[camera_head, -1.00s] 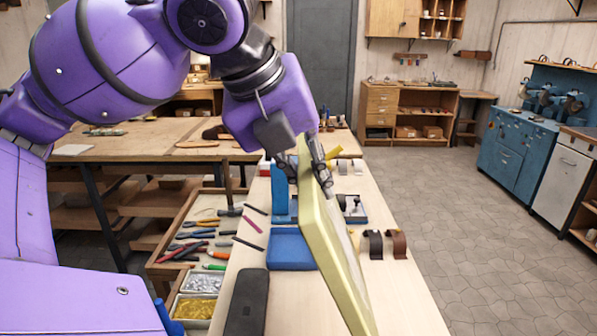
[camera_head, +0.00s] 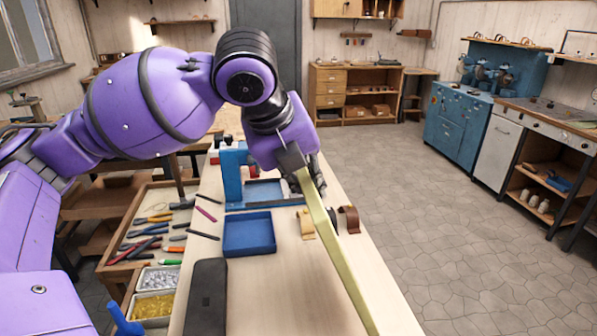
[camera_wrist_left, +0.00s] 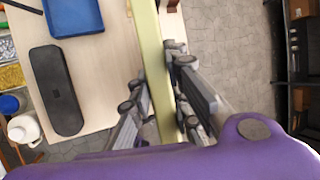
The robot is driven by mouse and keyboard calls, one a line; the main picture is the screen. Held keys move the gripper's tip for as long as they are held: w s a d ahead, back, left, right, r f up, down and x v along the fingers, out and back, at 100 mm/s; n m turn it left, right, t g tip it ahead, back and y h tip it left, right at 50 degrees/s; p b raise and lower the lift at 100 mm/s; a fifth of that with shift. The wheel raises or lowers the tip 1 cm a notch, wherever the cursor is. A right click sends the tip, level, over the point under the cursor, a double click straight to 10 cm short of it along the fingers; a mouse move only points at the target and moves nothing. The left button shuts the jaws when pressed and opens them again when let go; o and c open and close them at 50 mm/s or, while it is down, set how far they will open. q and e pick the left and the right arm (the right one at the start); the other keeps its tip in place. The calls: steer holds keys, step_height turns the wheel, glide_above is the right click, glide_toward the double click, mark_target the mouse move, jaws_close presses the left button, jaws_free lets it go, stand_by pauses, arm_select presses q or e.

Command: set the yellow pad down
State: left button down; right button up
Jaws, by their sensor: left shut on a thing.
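The yellow pad (camera_head: 339,262) is a long pale-yellow slab, seen nearly edge-on in the head view. My left gripper (camera_head: 309,181) is shut on its upper end and holds it on edge over the right side of the light wooden bench (camera_head: 265,300). In the left wrist view the pad (camera_wrist_left: 152,60) runs between the two fingers of my left gripper (camera_wrist_left: 165,110). I cannot tell whether its lower edge touches the bench. My right gripper is not in view.
A blue tray (camera_head: 249,234) and a dark grey case (camera_head: 206,300) lie on the bench, left of the pad. A tan strap piece (camera_head: 306,223) and a brown one (camera_head: 350,219) stand close to the pad. Bare bench lies between the case and pad.

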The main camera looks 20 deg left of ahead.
arm_select(q)
steer(key=shift+w+d+f, duration=0.1)
steer(key=shift+w+f, duration=0.05)
steer(key=shift+f, duration=0.55)
steer(key=shift+w+f, duration=0.1)
steer(key=shift+f, duration=0.55)
steer(key=c, duration=2)
jaws_free()
steer(key=shift+s+f, duration=0.15)
steer(key=shift+f, duration=0.1)
steer(key=o, duration=0.4)
steer(key=shift+c, duration=0.2)
steer(key=v, duration=1.2)
